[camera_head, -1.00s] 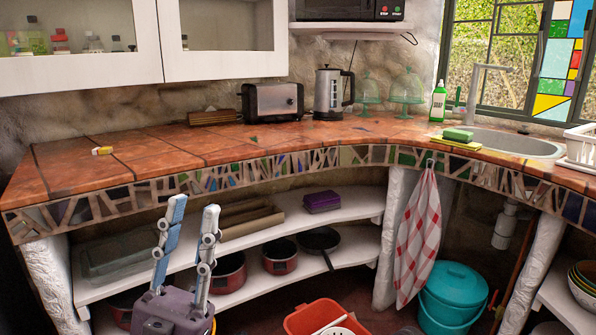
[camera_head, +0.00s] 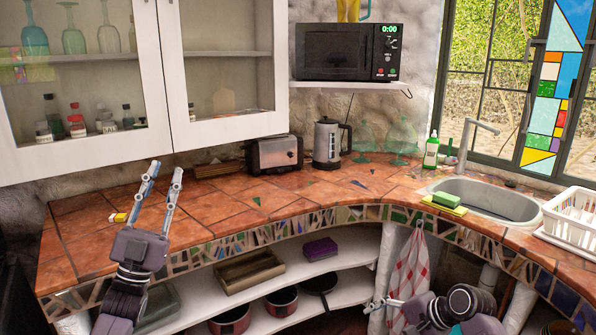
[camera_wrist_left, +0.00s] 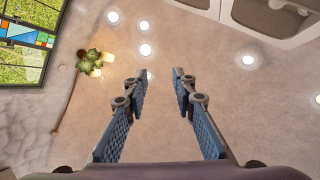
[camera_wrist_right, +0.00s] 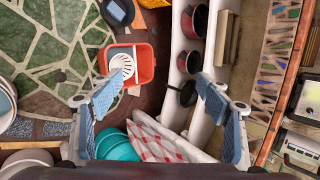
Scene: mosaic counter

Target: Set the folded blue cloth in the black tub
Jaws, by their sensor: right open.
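My left gripper (camera_head: 165,170) is open and empty, fingers up, in front of the left part of the counter. In the left wrist view its open fingers (camera_wrist_left: 159,75) point at the ceiling. My right gripper (camera_head: 372,306) is low in front of the shelves, pointing left. In the right wrist view its fingers (camera_wrist_right: 158,80) are apart and empty above the floor.
The tiled counter (camera_head: 225,207) has a wide clear middle. A toaster (camera_head: 276,154), kettle (camera_head: 327,143) and glass domes stand at its back. A sink (camera_head: 490,205) and white rack (camera_head: 575,215) are right. A red tub (camera_wrist_right: 140,68) and teal bucket (camera_wrist_right: 115,145) are on the floor.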

